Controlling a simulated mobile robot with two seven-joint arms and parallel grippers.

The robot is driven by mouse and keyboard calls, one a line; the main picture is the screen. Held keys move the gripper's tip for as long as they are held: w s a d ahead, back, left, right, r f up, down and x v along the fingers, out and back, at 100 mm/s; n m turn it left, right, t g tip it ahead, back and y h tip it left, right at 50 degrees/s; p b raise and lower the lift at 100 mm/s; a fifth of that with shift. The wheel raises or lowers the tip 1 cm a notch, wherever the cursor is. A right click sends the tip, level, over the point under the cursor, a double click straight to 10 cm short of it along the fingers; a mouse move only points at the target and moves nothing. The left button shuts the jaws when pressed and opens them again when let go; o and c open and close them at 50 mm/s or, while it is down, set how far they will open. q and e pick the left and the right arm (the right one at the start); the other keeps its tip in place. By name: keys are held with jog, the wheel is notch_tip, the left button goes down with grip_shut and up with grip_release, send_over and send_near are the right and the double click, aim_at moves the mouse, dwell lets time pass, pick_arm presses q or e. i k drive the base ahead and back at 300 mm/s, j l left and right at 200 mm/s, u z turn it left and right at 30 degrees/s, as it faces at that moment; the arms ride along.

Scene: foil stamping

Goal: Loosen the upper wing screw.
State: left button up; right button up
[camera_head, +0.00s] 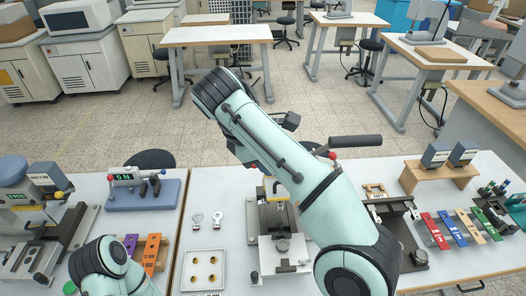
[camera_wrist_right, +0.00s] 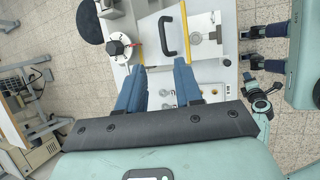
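The foil stamping press (camera_head: 282,250) stands on the middle table, largely covered by my right arm in the head view. Its long dark lever handle (camera_head: 355,141) sticks out to the right of the arm. I cannot clearly make out the upper wing screw in either view. My right gripper (camera_wrist_right: 158,78) is open and empty in the right wrist view, its two blue fingers apart above the table. In the head view it is hidden behind the arm. Another pair of blue fingers, apparently my left gripper (camera_wrist_right: 248,47), is spread and empty at the right of the wrist view.
Two small ring-headed metal pieces (camera_head: 197,219) lie left of the press, behind a white tray (camera_head: 203,272). A blue-based device with a green display (camera_head: 142,193) stands left. Coloured blocks (camera_head: 434,231) and a wooden stand (camera_head: 437,176) are right.

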aim_at(264, 202)
jog(key=k, duration=1)
